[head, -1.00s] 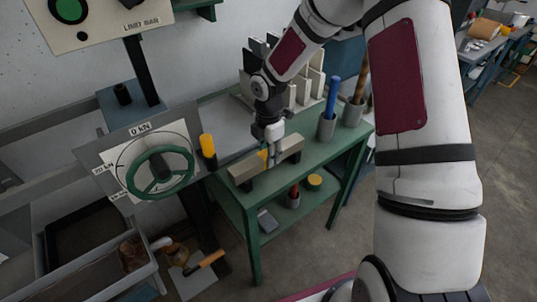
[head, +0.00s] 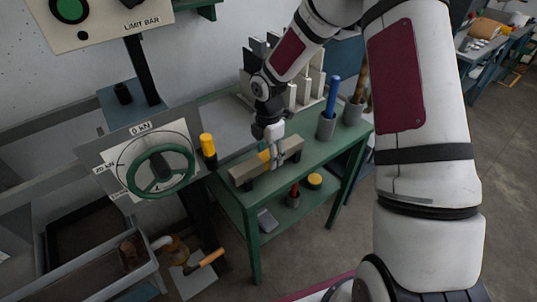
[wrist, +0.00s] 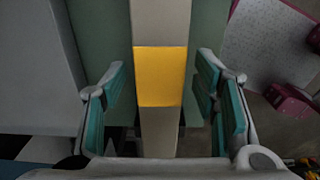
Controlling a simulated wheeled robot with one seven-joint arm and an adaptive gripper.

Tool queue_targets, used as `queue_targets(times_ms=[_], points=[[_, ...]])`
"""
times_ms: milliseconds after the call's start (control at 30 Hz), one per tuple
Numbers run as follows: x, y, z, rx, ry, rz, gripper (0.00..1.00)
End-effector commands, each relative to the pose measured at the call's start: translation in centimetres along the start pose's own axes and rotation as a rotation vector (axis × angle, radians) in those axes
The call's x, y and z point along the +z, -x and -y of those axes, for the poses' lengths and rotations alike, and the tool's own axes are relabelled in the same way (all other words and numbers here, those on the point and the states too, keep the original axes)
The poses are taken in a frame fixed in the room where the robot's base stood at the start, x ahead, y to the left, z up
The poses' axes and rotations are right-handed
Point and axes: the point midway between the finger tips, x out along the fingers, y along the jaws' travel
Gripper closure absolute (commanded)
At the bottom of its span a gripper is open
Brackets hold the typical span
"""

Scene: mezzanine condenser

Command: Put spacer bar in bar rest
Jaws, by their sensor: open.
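The spacer bar (head: 244,174) is a beige bar with a yellow band around its middle. It lies lengthwise near the front edge of the green bench top. My gripper (head: 272,157) points down over its middle. In the wrist view the bar (wrist: 160,20) runs between the two teal-padded fingers of my gripper (wrist: 160,85), with a gap on each side. The fingers are open and the yellow band lies between them. I cannot clearly pick out the bar rest.
A rack of upright pale plates (head: 291,97) stands at the back of the green bench (head: 317,155). Grey cups hold a blue tool (head: 333,95) and a brown handle. A yellow-topped post (head: 208,146) and a green handwheel (head: 160,171) stand to the left.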

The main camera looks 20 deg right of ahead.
Motion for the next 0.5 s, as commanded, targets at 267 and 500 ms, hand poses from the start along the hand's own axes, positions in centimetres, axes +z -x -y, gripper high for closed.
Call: queue_targets(times_ms=[267,500], points=[[0.2,5.3,-0.1,0.005,-0.002,0.003,0.45],[0.1,9.6,-0.1,0.003,-0.001,0.002,0.45]])
